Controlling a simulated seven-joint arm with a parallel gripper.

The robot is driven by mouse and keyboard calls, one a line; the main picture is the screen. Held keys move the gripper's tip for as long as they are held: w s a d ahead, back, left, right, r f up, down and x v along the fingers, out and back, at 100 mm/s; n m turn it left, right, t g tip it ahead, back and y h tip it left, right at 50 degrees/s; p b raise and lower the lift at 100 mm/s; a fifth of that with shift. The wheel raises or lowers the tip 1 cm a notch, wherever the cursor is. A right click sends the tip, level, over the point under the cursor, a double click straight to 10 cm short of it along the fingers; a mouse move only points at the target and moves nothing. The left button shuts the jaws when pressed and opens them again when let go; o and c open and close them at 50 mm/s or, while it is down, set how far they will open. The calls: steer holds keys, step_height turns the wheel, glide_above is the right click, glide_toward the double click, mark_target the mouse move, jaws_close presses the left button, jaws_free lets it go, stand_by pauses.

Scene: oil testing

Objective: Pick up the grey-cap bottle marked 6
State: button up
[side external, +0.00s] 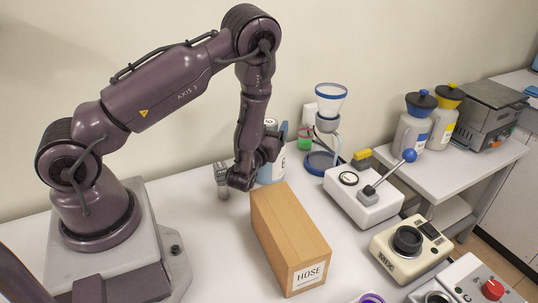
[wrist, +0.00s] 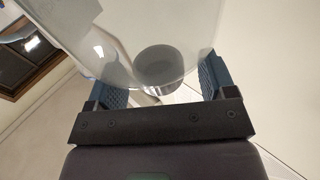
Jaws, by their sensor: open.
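In the wrist view, a clear bottle-like vessel (wrist: 125,40) fills the upper middle, with a round grey part (wrist: 160,66), which looks like a cap or base, seen through or below it. My gripper (wrist: 160,78) is open, with one blue ribbed finger pad on each side of the vessel; I cannot tell whether they touch it. No 6 can be read. In the side view, a small grey-topped object (side external: 222,181) stands just left of my arm's end.
A tan HOSE box (side external: 278,232) stands close in front of my arm's end. A pale bottle (side external: 271,172) is partly hidden behind it. A funnel stand (side external: 330,105), a lever device (side external: 365,195) and a mixer (side external: 411,248) stand right.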

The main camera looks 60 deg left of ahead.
steer(key=shift+w+a+r, duration=0.15)
steer(key=shift+w+a, duration=0.25)
steer(key=shift+a, duration=0.05)
jaws_close()
